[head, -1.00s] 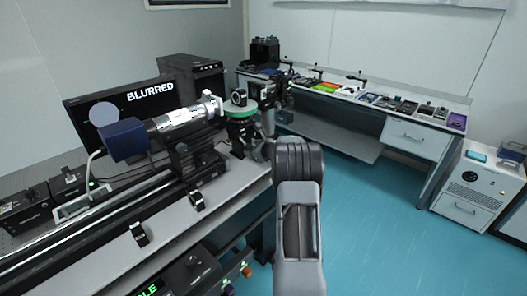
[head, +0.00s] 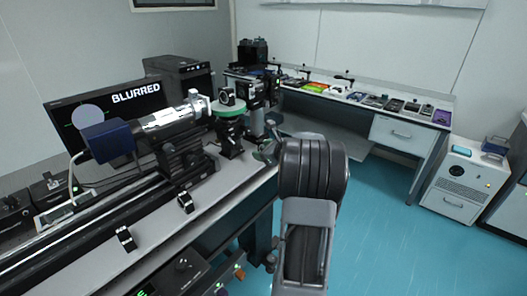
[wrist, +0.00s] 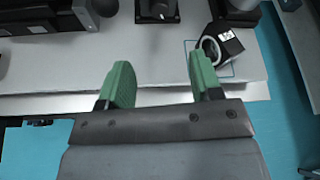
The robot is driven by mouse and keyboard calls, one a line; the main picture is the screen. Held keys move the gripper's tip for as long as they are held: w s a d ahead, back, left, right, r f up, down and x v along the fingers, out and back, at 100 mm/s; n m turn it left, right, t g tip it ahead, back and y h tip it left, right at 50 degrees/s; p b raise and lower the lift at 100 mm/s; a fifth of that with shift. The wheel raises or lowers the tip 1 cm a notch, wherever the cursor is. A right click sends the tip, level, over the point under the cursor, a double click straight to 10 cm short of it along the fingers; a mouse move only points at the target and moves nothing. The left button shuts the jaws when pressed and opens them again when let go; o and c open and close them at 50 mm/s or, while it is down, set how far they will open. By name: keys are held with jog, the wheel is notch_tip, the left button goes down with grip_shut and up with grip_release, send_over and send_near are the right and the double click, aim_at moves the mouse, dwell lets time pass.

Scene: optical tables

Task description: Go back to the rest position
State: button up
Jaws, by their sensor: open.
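My gripper (wrist: 160,76) shows in the wrist view with its two green fingers wide apart and nothing between them. It hangs above the front edge of the optical table (wrist: 155,68). A black cube-shaped mount with a pale ring (wrist: 222,44) stands on that table just beyond the right finger, within a thin blue outline. In the head view my gripper (head: 268,152) is small and partly hidden behind my dark arm, close to the table's right end.
The optical table carries a silver cylinder on a rail mount (head: 175,116), a green ring stage (head: 228,109) and a monitor reading BLURRED (head: 135,97). A side bench (head: 405,135) holds several small devices. A white cabinet (head: 460,180) stands right. Blue floor (head: 385,235) is open.

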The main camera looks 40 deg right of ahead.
dwell(0.5)
jog(key=s+a+f+n+g+y, duration=0.1)
jog(key=s+a+f+n+g, duration=0.3)
jog(key=a+n, duration=0.35)
jog(key=s+a+f+n+g+y, duration=0.2)
jog(key=s+a+n+g, duration=0.25)
jog(key=a+n, duration=0.3)
jog(key=s+a+r+n+h, duration=0.2)
jog(key=s+a+r+n, duration=0.1)
jog(key=s+a+n, duration=0.3)
jog(key=s+a+r+n+g+h+p, duration=0.1)
jog(key=s+a+r+n+h, duration=0.1)
jog(key=s+a+n, duration=0.5)
jog(key=shift+a+r+n, duration=0.4)
jog(key=shift+a+n, duration=1.7)
jog(key=shift+n, duration=0.1)
jog(key=shift+g, duration=0.25)
